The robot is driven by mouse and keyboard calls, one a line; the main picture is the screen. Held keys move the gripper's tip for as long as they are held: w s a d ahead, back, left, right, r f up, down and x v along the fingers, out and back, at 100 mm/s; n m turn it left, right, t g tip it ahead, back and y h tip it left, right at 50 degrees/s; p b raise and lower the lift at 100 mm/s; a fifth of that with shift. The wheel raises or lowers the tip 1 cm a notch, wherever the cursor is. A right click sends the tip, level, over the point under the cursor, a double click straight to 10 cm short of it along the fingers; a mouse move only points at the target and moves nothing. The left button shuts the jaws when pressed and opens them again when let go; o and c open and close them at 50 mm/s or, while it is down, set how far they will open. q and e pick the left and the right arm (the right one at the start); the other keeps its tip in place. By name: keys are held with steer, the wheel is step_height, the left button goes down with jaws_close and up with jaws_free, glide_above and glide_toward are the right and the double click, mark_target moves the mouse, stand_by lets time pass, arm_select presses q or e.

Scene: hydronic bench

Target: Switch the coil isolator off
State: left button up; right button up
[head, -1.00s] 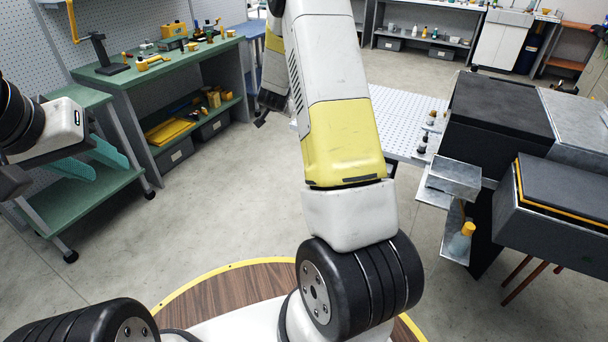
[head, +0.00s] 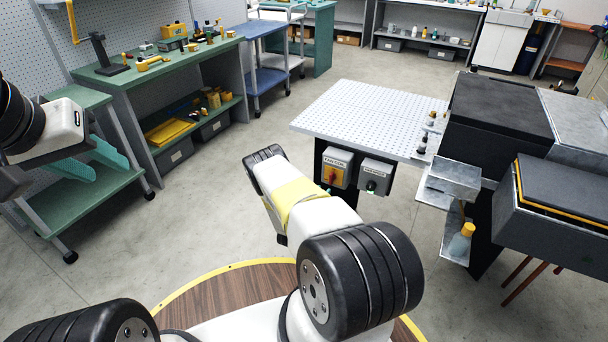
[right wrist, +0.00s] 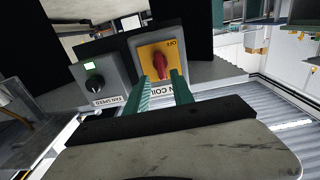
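The coil isolator (head: 336,168) is a grey box with a yellow plate and a red handle, mounted below the front edge of the perforated bench top. In the right wrist view its yellow plate (right wrist: 171,55) carries an "OFF" mark, and its red handle (right wrist: 160,64) lies between the fingertip lines of my right gripper (right wrist: 163,88). The green fingers are apart; whether they touch the handle I cannot tell. My left gripper (head: 98,160) is at the far left, teal fingers apart and empty.
A grey fan speed box (head: 375,176) with a black knob and lit green window is beside the isolator; it also shows in the right wrist view (right wrist: 98,78). The perforated bench top (head: 365,115) is above. Dark equipment (head: 500,105) stands at right. Open floor lies left.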

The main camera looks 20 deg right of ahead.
mark_target(330, 181)
steer(key=x, duration=0.7)
steer(key=shift+w+d, duration=0.2)
jaws_close()
steer(key=n, duration=0.4)
steer(key=shift+a, duration=0.1)
steer(key=n, duration=0.5)
steer(key=shift+n, duration=0.3)
steer(key=n, duration=0.3)
steer(key=shift+n, duration=0.3)
steer(key=n, duration=0.4)
steer(key=shift+n, duration=0.3)
steer(key=shift+o, duration=1.2)
jaws_free()
